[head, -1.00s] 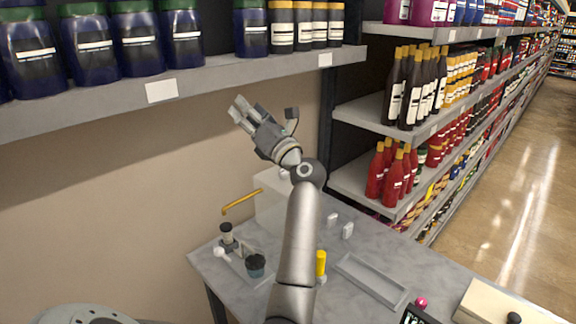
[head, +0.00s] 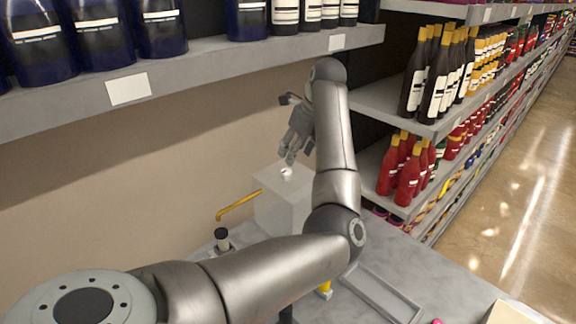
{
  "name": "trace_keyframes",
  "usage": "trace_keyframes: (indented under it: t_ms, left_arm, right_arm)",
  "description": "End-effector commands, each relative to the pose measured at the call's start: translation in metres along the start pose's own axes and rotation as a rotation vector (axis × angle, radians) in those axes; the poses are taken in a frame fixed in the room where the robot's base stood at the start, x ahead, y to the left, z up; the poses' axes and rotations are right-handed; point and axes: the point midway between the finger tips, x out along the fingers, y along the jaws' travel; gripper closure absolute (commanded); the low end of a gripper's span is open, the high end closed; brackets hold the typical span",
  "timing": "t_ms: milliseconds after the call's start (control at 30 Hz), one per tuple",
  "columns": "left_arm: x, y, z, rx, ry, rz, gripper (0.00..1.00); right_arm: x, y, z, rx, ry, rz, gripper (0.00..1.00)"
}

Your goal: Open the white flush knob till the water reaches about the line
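A white knob (head: 287,173) stands on top of a pale box-shaped tank (head: 283,210) at the back of the grey table. My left gripper (head: 289,158) points down just above the knob. Its fingertips look close to the knob, but I cannot tell whether they touch it or how far apart they are. No water or level line can be made out on the tank, and my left forearm hides part of its right and lower front. My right gripper is not in view.
A yellow spout (head: 238,204) sticks out left of the tank, above a dark-topped item (head: 222,237). A grey tray (head: 380,296) lies right of my arm. Shelves of jars (head: 160,28) overhang the back left; bottle shelves (head: 425,110) stand right.

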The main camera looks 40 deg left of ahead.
Motion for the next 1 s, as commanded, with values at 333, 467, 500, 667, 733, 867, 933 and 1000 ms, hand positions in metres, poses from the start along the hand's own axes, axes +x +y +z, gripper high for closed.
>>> trace_keyframes:
  t_ms: [333, 467, 500, 667, 733, 867, 933, 1000]
  left_arm:
    - [0.062, 0.002, 0.002, 0.001, -0.003, 0.005, 0.51]
    - [0.077, 0.001, 0.002, 0.000, -0.004, 0.002, 0.51]
    - [0.081, 0.001, 0.002, 0.000, -0.004, 0.002, 0.51]
    - [0.087, 0.001, 0.001, 0.000, -0.003, 0.001, 0.51]
    - [0.087, 0.001, 0.001, 0.000, -0.003, 0.000, 0.51]
    - [0.087, 0.001, 0.001, 0.000, -0.003, 0.000, 0.51]
    - [0.087, 0.001, 0.001, 0.000, -0.003, 0.000, 0.60]
    - [0.087, 0.001, 0.001, 0.000, -0.004, 0.000, 0.69]
  right_arm:
    - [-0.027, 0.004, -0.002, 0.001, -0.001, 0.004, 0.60]
    - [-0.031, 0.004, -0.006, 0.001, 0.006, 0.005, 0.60]
    - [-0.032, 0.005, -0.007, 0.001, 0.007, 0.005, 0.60]
    - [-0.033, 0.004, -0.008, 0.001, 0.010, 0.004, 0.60]
    - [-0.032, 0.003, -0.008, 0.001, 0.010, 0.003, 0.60]
    - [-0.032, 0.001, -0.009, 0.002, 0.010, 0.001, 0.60]
    - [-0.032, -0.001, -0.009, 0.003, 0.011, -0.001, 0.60]
    - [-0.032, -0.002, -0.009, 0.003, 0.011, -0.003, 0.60]
